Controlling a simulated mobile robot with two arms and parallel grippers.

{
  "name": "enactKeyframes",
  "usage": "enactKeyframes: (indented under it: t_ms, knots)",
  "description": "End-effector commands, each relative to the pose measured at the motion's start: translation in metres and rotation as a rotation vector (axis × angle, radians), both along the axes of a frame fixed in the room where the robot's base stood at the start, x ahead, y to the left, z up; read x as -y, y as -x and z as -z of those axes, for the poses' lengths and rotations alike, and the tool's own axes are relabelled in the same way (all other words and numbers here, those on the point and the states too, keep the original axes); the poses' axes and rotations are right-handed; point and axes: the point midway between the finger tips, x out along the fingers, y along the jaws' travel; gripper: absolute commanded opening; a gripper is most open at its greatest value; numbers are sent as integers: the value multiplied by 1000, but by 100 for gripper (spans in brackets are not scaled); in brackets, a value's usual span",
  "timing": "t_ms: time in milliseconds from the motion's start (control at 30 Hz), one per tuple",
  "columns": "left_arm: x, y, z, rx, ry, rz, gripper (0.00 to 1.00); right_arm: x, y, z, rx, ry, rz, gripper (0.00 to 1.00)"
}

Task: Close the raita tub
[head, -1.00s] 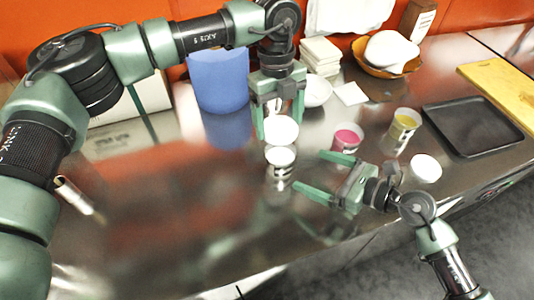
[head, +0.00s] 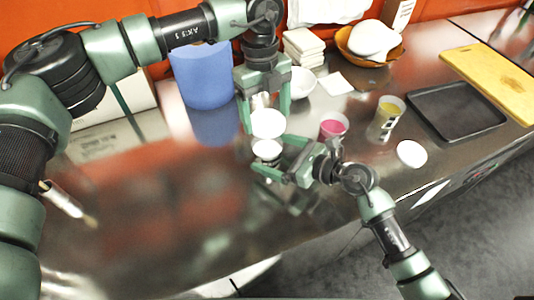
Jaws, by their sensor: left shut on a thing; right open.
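The raita tub (head: 266,150) is a small white tub standing on the steel counter (head: 190,220). Its lower part is mostly hidden by my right gripper. A round white lid (head: 268,124) is held just above the tub by my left gripper (head: 266,120), which is shut on it. The lid looks roughly level; whether it touches the rim I cannot tell. My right gripper (head: 271,153) is open, with one finger on either side of the tub. I cannot tell whether the fingers touch it.
A black tray (head: 457,108) and yellow board (head: 495,78) lie farther right. A blue bin (head: 203,75) stands behind.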

Motion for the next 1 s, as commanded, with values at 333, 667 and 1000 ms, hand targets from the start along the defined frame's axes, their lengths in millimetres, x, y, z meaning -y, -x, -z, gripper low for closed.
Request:
enactKeyframes:
  t_ms: [333, 667, 1000]
  knots:
    - [0, 0, 0, 0, 0, 0, 43, -19, -13, 7, -1, 1, 0, 96]
    - [0, 0, 0, 0, 0, 0, 43, -19, -12, 7, -1, 1, 0, 68]
    - [0, 0, 1, 0, 0, 0, 43, -18, -12, 8, -1, 0, 1, 0]
